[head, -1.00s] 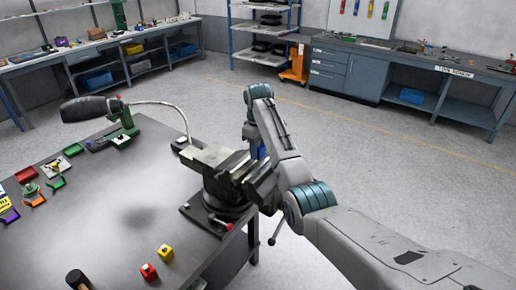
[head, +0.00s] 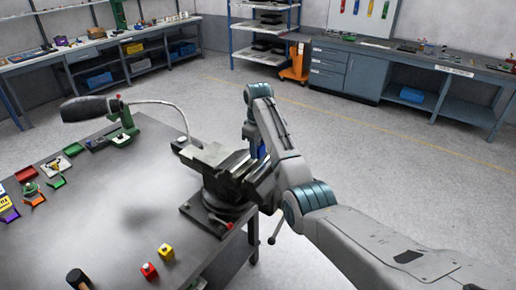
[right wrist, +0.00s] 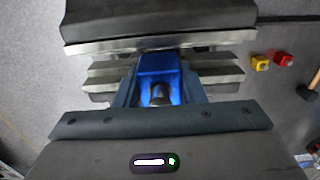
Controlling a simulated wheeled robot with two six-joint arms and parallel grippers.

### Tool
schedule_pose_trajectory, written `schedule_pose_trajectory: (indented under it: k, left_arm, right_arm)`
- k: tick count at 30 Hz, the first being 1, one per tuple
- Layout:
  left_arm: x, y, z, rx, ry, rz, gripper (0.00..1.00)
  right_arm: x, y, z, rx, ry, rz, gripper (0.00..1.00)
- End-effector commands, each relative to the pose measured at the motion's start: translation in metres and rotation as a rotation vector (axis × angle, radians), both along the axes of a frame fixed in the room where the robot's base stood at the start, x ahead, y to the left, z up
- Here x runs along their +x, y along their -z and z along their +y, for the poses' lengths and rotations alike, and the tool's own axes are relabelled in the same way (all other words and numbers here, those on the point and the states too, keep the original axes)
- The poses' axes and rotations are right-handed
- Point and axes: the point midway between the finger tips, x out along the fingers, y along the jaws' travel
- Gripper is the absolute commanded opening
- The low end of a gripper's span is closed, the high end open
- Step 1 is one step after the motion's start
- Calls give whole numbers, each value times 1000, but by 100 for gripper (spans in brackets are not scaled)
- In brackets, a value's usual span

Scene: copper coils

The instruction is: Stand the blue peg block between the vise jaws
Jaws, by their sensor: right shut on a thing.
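The blue peg block (right wrist: 158,66) shows in the right wrist view with a dark round peg on it. My right gripper (right wrist: 160,82) is shut on it, one finger on each side. In the head view a bit of the block's blue (head: 261,152) shows beside my forearm, and the gripper is mostly hidden. The dark vise (head: 222,168) is clamped at the table's right edge. In the wrist view, its jaw (right wrist: 160,24) with a bright metal edge lies just beyond the block, and grey steel bars show on both sides. How deep the block sits between the jaws is unclear. My left gripper is out of view.
The grey table (head: 120,215) has a clear middle. A red block (head: 149,271), a yellow block (head: 166,252) and a hammer (head: 78,279) lie near its front. A lamp (head: 92,108) stands at the back; small coloured trays lie at the left.

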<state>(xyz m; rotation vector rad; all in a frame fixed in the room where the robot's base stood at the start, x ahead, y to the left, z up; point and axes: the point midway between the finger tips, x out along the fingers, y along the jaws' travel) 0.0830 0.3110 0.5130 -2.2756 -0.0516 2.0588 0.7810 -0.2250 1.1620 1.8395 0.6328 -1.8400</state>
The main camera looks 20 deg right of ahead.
Motion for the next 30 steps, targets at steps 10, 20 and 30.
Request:
schedule_pose_trajectory:
  k: [10,20,30]
  left_arm:
    - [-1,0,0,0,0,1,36]
    - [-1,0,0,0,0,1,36]
    - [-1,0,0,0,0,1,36]
  right_arm:
    - [0,4,0,0,0,0,16]
    - [0,12,0,0,0,0,16]
    - [0,15,0,1,0,-1,16]
